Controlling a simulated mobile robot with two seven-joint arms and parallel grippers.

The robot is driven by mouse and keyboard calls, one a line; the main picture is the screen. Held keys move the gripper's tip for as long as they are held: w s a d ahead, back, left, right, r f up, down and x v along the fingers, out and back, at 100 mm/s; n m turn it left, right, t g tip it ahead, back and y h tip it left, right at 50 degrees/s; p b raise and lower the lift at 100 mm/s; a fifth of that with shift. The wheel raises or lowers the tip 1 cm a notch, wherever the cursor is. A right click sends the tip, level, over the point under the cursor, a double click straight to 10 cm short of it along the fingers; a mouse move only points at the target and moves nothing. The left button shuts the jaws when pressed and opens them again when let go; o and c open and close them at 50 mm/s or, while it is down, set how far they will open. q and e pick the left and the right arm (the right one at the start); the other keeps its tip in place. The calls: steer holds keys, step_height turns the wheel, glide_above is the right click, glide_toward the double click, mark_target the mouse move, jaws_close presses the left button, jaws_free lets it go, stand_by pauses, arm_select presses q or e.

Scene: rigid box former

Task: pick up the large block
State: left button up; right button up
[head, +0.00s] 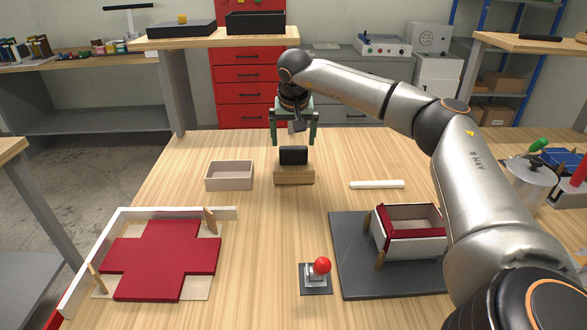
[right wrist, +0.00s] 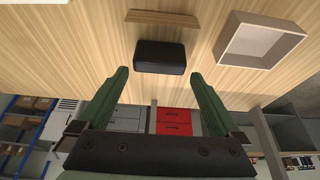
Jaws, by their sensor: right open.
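A black block (head: 293,156) with rounded edges, which I take for the large block, sits at a wooden stand (head: 294,176) in the middle of the table. Whether it rests on the stand or just behind it is hard to tell. In the right wrist view the black block (right wrist: 160,57) lies just beyond the fingertips, roughly centred between them. My right gripper (head: 294,142) has green fingers and is open and empty, pointing down above the block, one finger towards each side. It also shows in the right wrist view (right wrist: 160,75). My left gripper is in neither view.
An open beige box (head: 230,176) stands left of the stand. A white bar (head: 377,184) lies to the right. In front are a red cross-shaped sheet (head: 160,260), a red-knobbed lever (head: 321,267) and a red-lined white box (head: 410,245) on a dark plate.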

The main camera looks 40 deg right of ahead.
mark_target(293, 147)
steer(key=x, duration=0.4)
steer(key=shift+s+f, duration=0.1)
steer(key=shift+f, duration=0.1)
steer(key=shift+c, duration=0.2)
steer(key=c, duration=1.1)
steer(key=shift+r, duration=0.1)
steer(key=shift+r, duration=0.1)
